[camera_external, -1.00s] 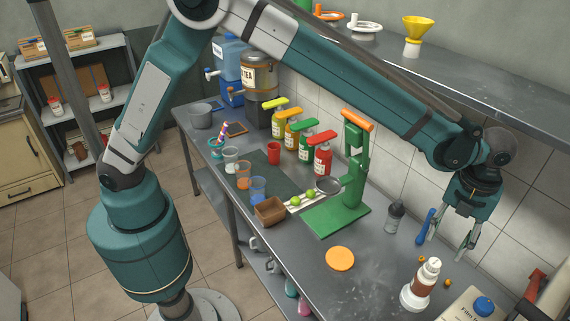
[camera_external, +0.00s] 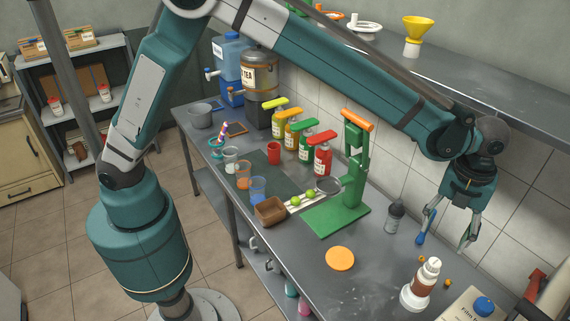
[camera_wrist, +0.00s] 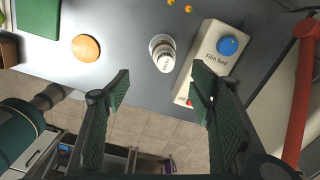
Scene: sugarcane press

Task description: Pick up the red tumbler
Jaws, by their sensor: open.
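The red tumbler (camera_external: 274,153) stands upright on the counter in the external view, left of the red pump bottle and behind the clear orange and blue cups. My gripper (camera_external: 446,243) is far to its right, above the right part of the counter by the tiled wall. In the wrist view my gripper (camera_wrist: 160,95) is open with nothing between its fingers. The tumbler does not show in the wrist view.
The green press (camera_external: 349,185) stands between my gripper and the tumbler. Several pump bottles (camera_external: 322,160) line the wall. A white bottle (camera_external: 421,284), an orange disc (camera_external: 340,258) and a button box (camera_wrist: 212,62) lie nearby. A shelf (camera_external: 460,82) runs above.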

